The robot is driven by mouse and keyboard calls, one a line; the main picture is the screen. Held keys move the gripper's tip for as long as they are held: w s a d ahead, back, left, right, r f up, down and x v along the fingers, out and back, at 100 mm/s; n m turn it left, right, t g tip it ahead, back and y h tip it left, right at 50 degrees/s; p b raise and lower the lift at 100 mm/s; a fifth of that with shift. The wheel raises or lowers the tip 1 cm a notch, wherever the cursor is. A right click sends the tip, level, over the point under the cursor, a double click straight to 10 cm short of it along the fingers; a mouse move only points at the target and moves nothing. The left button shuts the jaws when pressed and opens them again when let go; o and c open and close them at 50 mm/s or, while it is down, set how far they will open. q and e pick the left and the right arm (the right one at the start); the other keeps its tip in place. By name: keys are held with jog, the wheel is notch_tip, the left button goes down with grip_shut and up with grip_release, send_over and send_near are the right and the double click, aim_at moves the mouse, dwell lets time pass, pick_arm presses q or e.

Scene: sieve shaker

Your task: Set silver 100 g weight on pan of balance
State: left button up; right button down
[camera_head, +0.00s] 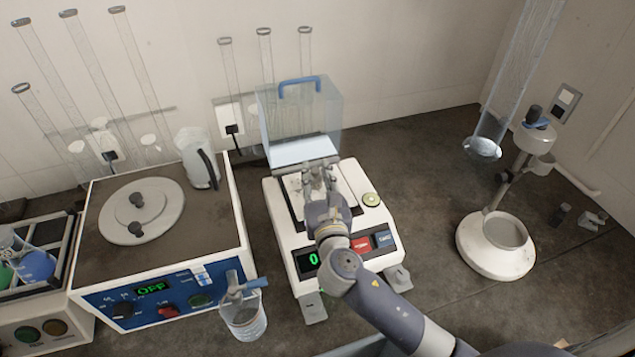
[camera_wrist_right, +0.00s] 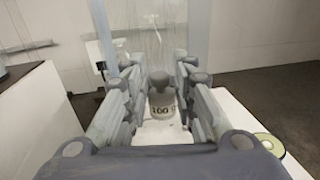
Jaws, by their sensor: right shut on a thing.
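The silver weight (camera_wrist_right: 161,97), marked 100, is between the fingers of my right gripper (camera_wrist_right: 160,105) in the wrist view. The right gripper (camera_head: 318,178) is shut on it. In the head view, the gripper is over the middle of the white balance (camera_head: 290,238), and the weight is hard to make out there. The balance pan (camera_head: 347,192) is mostly covered by my gripper and arm. I cannot tell whether the weight touches the pan. The balance display (camera_head: 312,259) shows a green 0. My left gripper is not in view.
A clear box with a blue handle (camera_head: 299,85) stands behind the balance. A white round-based stand (camera_head: 480,250) is to the right, with bare bench between.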

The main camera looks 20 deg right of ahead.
aim_at(317, 187)
jog(key=shift+w+d+f, duration=0.15)
jog(key=shift+w, duration=0.05)
notch_tip(317, 187, down, 2)
jog(key=shift+f, duration=0.25)
jog(key=shift+f+b, duration=0.3)
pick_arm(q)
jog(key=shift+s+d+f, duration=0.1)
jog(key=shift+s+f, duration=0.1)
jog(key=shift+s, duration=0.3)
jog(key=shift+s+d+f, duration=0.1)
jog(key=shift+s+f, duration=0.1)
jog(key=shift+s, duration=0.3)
pick_arm(e)
jog(key=shift+f, duration=0.15)
jog(key=c, duration=1.3)
grip_release()
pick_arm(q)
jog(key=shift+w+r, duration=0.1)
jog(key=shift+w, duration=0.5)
